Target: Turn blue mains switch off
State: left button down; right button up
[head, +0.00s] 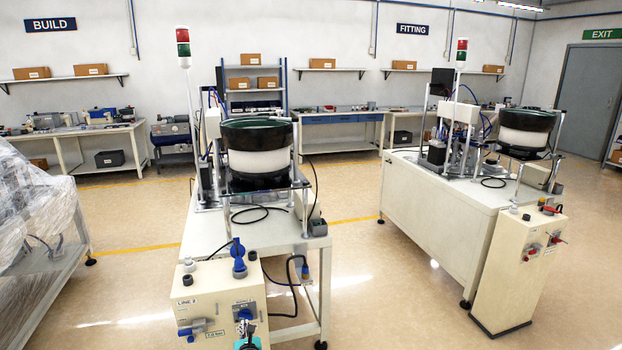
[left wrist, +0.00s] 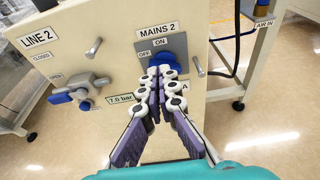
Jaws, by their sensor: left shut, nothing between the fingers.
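The blue mains switch (left wrist: 163,58) sits on a grey plate (left wrist: 179,46) under the label MAINS 2, with OFF marked to the left and ON at the top. The switch also shows in the head view (head: 245,314) on the front of the cream control box (head: 217,297). My left gripper (left wrist: 166,80) is shut, with its fingertips in front of the switch's lower part. Whether they touch it I cannot tell. The fingers hide much of the switch, so its exact angle is unclear. My right gripper is not in view.
A blue-handled valve (left wrist: 77,94) is left of the switch on the same panel, labelled OPEN and CLOSED. Metal pegs (left wrist: 95,47) stick out beside the plate. A black hose (head: 298,275) hangs right of the box. A second cabinet (head: 517,270) with red switches stands at right.

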aim_at(245, 316)
pick_arm(q)
jog(key=shift+w+a+r, duration=0.1)
jog(key=shift+w, duration=1.55)
jog(key=shift+w+a+r, duration=0.1)
jog(key=shift+w, duration=1.5)
jog(key=shift+a+f, duration=0.1)
jog(key=shift+f, duration=0.5)
jog(key=shift+s+a, duration=0.2)
jog(key=shift+a, duration=0.2)
jog(key=shift+a, duration=0.3)
